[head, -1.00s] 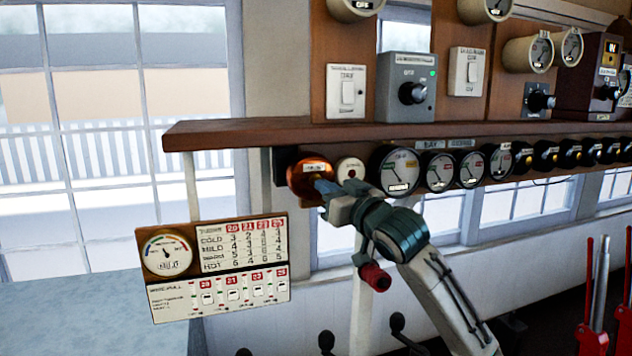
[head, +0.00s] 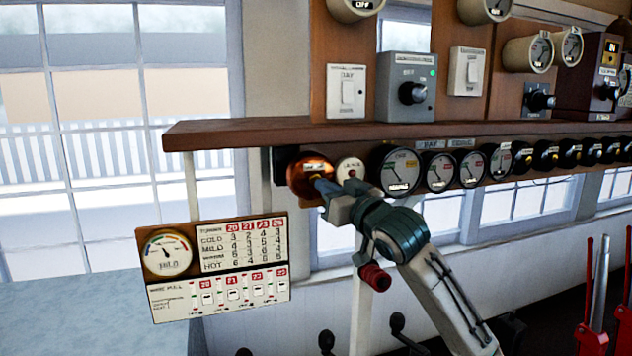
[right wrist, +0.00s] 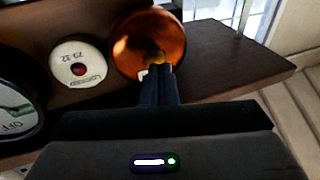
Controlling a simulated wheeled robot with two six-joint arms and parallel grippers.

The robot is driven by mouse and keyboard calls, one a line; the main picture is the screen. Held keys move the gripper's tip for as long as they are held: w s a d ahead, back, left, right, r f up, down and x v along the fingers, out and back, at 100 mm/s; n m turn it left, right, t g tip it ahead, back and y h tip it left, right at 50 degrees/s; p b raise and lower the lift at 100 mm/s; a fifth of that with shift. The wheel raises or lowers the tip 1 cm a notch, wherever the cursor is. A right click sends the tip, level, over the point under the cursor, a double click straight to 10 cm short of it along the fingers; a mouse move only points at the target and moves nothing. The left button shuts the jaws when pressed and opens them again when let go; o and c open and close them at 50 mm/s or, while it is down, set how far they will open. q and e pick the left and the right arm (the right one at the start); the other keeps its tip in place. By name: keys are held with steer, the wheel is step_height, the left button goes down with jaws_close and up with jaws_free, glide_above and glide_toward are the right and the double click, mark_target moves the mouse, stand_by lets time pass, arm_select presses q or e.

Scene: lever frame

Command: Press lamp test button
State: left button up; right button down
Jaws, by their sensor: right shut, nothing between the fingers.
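A copper-coloured round dome (head: 303,171) with a small yellowish centre is mounted under the left end of the wooden shelf. It also shows in the right wrist view (right wrist: 130,38). Just right of it in the head view is a white round disc (head: 350,171) with a red centre. The disc, with partly unreadable lettering, also shows in the right wrist view (right wrist: 77,65). My right gripper (head: 324,187) is shut and empty. Its fingertips are at the dome's centre and hide part of it; I cannot tell if they touch. My left gripper is not in view.
The wooden shelf (head: 400,132) runs above the row. A dark round gauge (head: 397,170) is close right of the disc, with several more dials beyond. A chart board (head: 240,250) hangs lower left. Red levers (head: 590,325) stand at the lower right.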

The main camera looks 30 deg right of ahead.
steer(key=shift+w, duration=0.15)
stand_by(0.4)
stand_by(0.9)
steer(key=shift+p, duration=0.3)
steer(key=s+b, duration=0.1)
steer(key=s, duration=0.1)
steer(key=s+a+b, duration=0.1)
steer(key=s, duration=0.2)
steer(key=shift+s, duration=0.15)
